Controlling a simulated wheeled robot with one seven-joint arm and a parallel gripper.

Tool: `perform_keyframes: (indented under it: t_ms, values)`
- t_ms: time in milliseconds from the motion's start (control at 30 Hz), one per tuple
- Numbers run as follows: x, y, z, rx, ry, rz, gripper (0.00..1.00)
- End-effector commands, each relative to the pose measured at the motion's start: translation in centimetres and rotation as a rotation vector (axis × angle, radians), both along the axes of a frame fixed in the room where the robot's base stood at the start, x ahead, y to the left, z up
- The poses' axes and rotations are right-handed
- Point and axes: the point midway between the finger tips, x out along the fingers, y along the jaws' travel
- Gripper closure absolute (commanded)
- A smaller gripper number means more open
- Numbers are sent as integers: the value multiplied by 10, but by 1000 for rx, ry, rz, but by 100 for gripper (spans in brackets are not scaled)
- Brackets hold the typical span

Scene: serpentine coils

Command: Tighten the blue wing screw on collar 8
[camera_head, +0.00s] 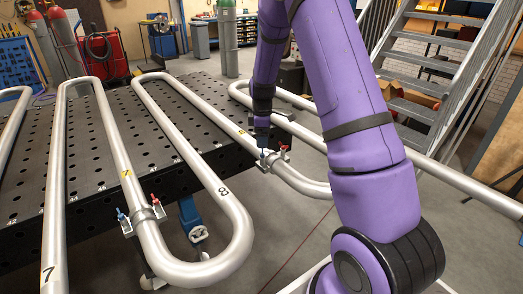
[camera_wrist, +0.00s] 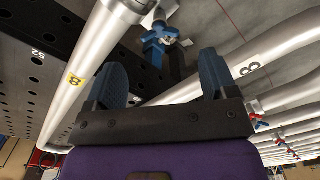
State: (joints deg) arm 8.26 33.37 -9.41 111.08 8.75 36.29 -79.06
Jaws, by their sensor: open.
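Collar 8 (camera_head: 272,160) is a metal clamp on the pipe past the yellow 8 label, with a blue wing screw (camera_head: 264,151) on its left and a red one on its right. In the wrist view, the blue wing screw (camera_wrist: 156,37) shows beside the pipe with the yellow 8 tag (camera_wrist: 73,80), just beyond the fingertips. My gripper (camera_head: 263,137) hangs over the collar's blue side. In the wrist view my gripper (camera_wrist: 163,75) is open and empty, with the screw above the gap between its fingers. I cannot tell whether they touch.
Collar 7 (camera_head: 145,214) carries its own blue and red wing screws on the pipe to the left. The perforated dark table (camera_head: 100,140) lies under the pipe coils. In the wrist view, the neighbouring pipe (camera_wrist: 270,55) with a black 8 runs close to the right finger.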

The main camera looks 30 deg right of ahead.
Motion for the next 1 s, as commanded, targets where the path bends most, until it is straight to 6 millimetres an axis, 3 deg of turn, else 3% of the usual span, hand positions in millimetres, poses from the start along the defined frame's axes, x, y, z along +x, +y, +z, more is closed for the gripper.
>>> perform_keyframes:
  t_ms: [100, 300, 767, 900, 1000]
  values:
    - [0, 0, -22, 0, 2, 0, 21]
    - [0, 0, -47, 1, 1, -1, 21]
    - [0, 0, -57, -1, -2, -1, 21]
    - [0, 0, -57, -1, -2, -1, 53]
    - [0, 0, -57, -1, -2, -1, 71]
